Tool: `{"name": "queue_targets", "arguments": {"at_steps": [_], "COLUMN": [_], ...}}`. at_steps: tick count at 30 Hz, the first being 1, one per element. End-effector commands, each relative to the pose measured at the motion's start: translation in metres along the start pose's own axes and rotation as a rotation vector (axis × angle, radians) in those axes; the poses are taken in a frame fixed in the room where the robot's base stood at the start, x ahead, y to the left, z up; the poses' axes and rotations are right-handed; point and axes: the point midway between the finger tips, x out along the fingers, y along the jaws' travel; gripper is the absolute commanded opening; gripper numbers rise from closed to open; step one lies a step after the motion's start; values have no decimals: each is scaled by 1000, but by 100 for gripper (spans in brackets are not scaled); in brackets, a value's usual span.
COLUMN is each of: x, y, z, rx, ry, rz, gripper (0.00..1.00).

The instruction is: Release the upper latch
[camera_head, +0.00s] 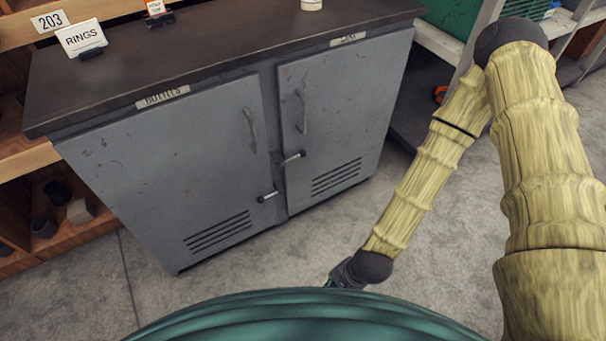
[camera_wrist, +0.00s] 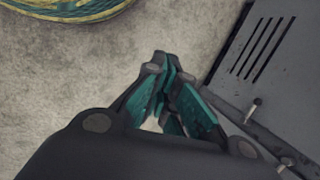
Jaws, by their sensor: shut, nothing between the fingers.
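A grey two-door cabinet (camera_head: 200,130) stands ahead. Two small lever latches with pale tips sit near the seam between its doors: the upper latch (camera_head: 293,158) beside the right door, and the lower latch (camera_head: 267,197) at the left door's edge. Two latch-like levers also show at the right of the wrist view, one near the vent slots (camera_wrist: 254,106) and one near the bottom corner (camera_wrist: 284,163); I cannot tell which is which. My gripper (camera_head: 336,283) is low in front of the cabinet, partly hidden by my teal body. Its teal-padded fingers (camera_wrist: 167,66) are shut and empty, apart from both levers.
The doors carry curved handles (camera_head: 250,130) and vent slots (camera_head: 217,233). Wooden shelving (camera_head: 70,235) stands at the left, and a shelf unit with a green crate (camera_head: 452,15) at the back right. Bare concrete floor (camera_head: 235,280) lies in front of the cabinet.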

Motion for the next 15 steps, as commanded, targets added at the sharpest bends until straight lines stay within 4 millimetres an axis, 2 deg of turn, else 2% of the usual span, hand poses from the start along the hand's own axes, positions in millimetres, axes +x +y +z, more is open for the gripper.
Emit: {"name": "queue_targets", "arguments": {"at_steps": [1,3,15], "x": [16,25,66], "y": [-7,-18,-86], "z": [-3,-3,-15], "rx": [51,123,524], "ry": [-9,-22,-122], "rz": [-21,-47,-186], "gripper": [0,0,0]}}
